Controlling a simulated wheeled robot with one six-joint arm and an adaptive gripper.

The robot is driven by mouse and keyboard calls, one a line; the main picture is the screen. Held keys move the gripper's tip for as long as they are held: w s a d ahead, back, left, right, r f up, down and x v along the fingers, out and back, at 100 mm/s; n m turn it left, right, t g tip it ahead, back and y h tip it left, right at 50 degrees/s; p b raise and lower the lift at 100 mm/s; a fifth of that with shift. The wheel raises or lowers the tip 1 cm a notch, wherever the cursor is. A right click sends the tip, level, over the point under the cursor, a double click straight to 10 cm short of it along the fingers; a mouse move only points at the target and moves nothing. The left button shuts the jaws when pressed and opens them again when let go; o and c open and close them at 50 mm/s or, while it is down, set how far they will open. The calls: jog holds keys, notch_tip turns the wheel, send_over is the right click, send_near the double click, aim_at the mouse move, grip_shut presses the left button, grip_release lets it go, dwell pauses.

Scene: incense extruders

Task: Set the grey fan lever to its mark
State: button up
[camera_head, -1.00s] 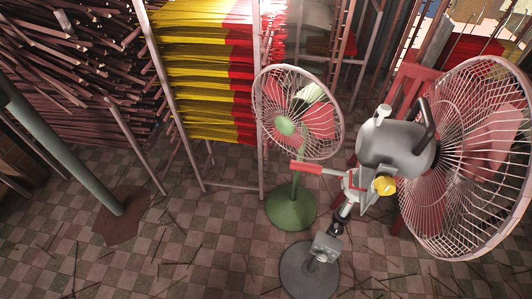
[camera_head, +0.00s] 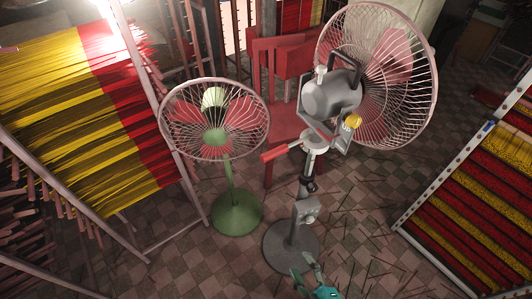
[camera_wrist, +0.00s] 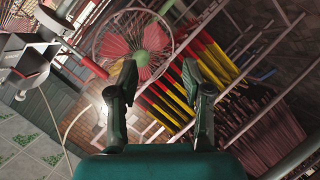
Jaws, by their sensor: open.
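The grey fan (camera_head: 331,96) stands on a tall pole with a round dark base (camera_head: 291,247). A lever with a red grip (camera_head: 274,154) sticks out to the left from the top of its pole, below the grey motor housing. A yellow knob (camera_head: 352,121) sits at the right of the bracket. I cannot make out the lever's mark. My gripper (camera_head: 307,269) is low at the bottom edge, in front of the base and apart from the lever. In the wrist view my gripper (camera_wrist: 160,68) is open and empty, with a red bar (camera_wrist: 95,68) left of its fingers.
A green fan (camera_head: 237,205) stands left of the grey fan. A red chair (camera_head: 283,130) is behind them. Racks of yellow and red incense stand at left (camera_head: 85,110) and right (camera_head: 480,190). Thin sticks litter the checkered floor (camera_head: 370,235).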

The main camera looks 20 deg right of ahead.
jog(key=w+a+r+n+h, duration=0.2)
jog(key=w+r+n+h, duration=0.15)
jog(key=w, duration=0.75)
jog(key=h, duration=0.4)
send_near(272, 158)
jog(key=shift+t, duration=0.3)
jog(key=x, duration=1.1)
jog(key=shift+w+d+f, duration=0.25)
jog(key=shift+w+f, duration=0.05)
jog(key=shift+c, duration=0.2)
grip_shut()
